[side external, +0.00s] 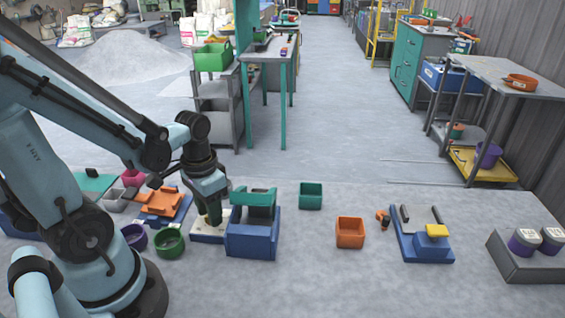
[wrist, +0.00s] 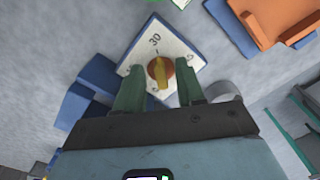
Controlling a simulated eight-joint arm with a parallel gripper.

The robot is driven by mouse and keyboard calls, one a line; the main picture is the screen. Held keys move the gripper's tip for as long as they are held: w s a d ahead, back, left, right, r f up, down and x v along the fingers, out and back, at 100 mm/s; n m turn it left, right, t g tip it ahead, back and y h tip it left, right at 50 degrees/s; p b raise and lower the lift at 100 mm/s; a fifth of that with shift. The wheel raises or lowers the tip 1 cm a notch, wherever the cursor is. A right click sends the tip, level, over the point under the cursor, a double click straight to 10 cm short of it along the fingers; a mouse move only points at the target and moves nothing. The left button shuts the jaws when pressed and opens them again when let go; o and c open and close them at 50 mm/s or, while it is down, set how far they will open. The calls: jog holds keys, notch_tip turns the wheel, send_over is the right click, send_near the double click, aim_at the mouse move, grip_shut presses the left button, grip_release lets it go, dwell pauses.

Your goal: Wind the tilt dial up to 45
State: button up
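The tilt dial's white plate (wrist: 176,40) shows in the wrist view, turned on a slant, with "30" printed near its top corner. Its orange round knob (wrist: 152,69) has a yellow ridge running roughly toward the 30. Other marks near the left and right corners are partly hidden or too small to read. My gripper (wrist: 160,80) has two green fingers spread either side of the knob, with a visible gap on each side. In the side view my gripper (side external: 213,222) points down over the plate (side external: 200,238); the knob is hidden there.
A blue block with a teal top (side external: 252,240) stands close right of my gripper. An orange part on a blue base (side external: 160,203) lies left, with green (side external: 169,243) and purple (side external: 134,237) bowls nearer. A green bin (side external: 311,195) and orange bin (side external: 350,232) stand right, with free floor between.

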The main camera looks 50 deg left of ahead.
grip_shut()
jog(key=shift+m, duration=0.3)
jog(key=m, duration=0.3)
jog(key=shift+a+m, duration=0.1)
jog(key=shift+m, duration=0.2)
jog(key=m, duration=0.3)
jog(key=shift+a+m, duration=0.1)
jog(key=shift+m, duration=0.2)
jog(key=m, duration=0.4)
jog(key=shift+w+a, duration=0.1)
jog(key=shift+w, duration=0.05)
jog(key=shift+m, duration=2)
jog(key=shift+w, duration=0.1)
